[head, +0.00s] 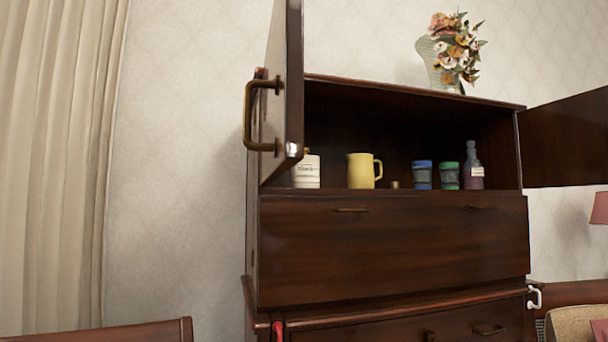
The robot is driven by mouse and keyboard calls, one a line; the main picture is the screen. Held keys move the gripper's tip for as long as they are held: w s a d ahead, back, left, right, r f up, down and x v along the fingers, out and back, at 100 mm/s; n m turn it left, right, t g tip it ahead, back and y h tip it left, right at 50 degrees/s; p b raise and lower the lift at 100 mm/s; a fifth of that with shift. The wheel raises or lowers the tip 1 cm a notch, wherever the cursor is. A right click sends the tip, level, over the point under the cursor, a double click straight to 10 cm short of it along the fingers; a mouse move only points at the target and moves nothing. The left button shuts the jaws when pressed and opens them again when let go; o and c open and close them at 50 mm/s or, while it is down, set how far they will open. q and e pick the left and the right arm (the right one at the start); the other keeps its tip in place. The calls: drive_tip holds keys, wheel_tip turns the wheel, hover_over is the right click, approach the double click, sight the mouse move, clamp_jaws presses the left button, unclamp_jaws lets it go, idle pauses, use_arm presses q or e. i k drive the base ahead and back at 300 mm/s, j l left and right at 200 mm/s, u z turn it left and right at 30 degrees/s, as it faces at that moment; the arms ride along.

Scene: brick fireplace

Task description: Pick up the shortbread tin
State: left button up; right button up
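No object in the head view can be clearly recognised as the shortbread tin. On the shelf of the open dark wood cabinet (390,249) stand a white lidded canister (307,172) with dark lettering, a yellow jug (361,171), a small brass-coloured piece (394,185), a blue-topped jar (422,175), a green-topped jar (449,176) and a dark bottle (474,167) with a pale label. The open left door partly hides the canister and the shelf's left end. Neither of my grippers is in view.
The left cabinet door (292,90) stands open toward me with a brass handle; the right door (567,138) is swung wide. A flower vase (437,66) stands on top. A chair back (110,331) is low left, an armchair (573,322) low right.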

sight(305, 174)
drive_tip(key=i+l, duration=0.15)
drive_tip(key=l, duration=0.2)
drive_tip(key=i+l, duration=0.1)
drive_tip(key=l, duration=0.3)
drive_tip(key=i+l, duration=0.15)
drive_tip(key=l, duration=0.2)
drive_tip(key=i+l, duration=0.15)
drive_tip(key=l, duration=0.2)
drive_tip(key=i+l+u, duration=0.1)
drive_tip(key=l, duration=0.25)
